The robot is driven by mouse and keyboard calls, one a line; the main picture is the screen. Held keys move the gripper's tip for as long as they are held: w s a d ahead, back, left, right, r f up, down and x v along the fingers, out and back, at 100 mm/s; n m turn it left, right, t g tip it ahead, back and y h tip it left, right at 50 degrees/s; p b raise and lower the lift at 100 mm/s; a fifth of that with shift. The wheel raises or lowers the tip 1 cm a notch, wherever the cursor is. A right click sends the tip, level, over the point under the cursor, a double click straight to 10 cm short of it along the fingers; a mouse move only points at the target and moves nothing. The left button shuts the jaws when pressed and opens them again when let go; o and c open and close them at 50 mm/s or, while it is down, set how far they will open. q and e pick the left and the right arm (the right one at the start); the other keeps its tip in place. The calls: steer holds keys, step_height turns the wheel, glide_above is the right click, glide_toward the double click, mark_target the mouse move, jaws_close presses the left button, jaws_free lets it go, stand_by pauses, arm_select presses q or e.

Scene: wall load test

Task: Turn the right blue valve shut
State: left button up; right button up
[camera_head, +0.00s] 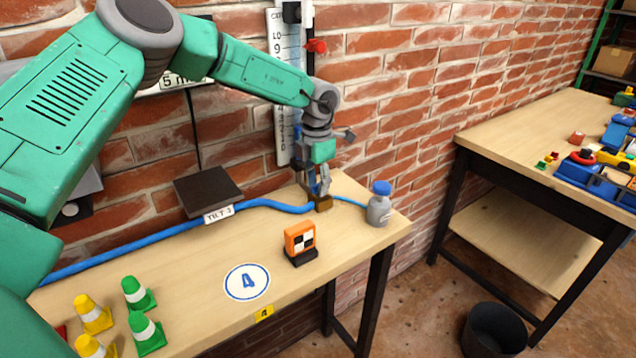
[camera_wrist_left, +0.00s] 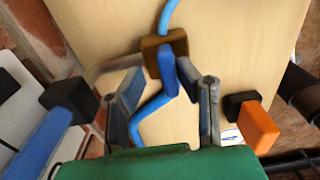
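The valve is a small brown block (camera_head: 323,204) in the blue hose near the right end of the workbench. Its blue handle shows in the left wrist view (camera_wrist_left: 167,68), rising from the block (camera_wrist_left: 152,44) and pointing back toward my gripper. My left gripper (camera_head: 318,192) reaches down over the valve. In the left wrist view its two fingers (camera_wrist_left: 168,98) stand apart, one on each side of the blue handle, with gaps visible on both sides. I cannot tell whether either finger touches it. The handle is mostly hidden in the head view. My right gripper is not in view.
The blue hose (camera_head: 160,234) runs along the bench. A grey bottle (camera_head: 379,207) stands right of the valve and an orange marker block (camera_head: 300,242) in front. A dark raised plate (camera_head: 208,190) and the brick wall are close. Cones (camera_head: 137,293) stand at front left.

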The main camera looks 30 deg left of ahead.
arm_select(q)
steer(key=shift+d, duration=0.1)
jaws_close()
steer(key=shift+w+d+r, duration=0.1)
steer(key=shift+d+r, duration=0.2)
steer(key=shift+d, duration=0.25)
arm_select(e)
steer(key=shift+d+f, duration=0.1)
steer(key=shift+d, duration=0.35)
arm_select(q)
steer(key=shift+w+a, duration=0.1)
steer(key=shift+a, duration=0.2)
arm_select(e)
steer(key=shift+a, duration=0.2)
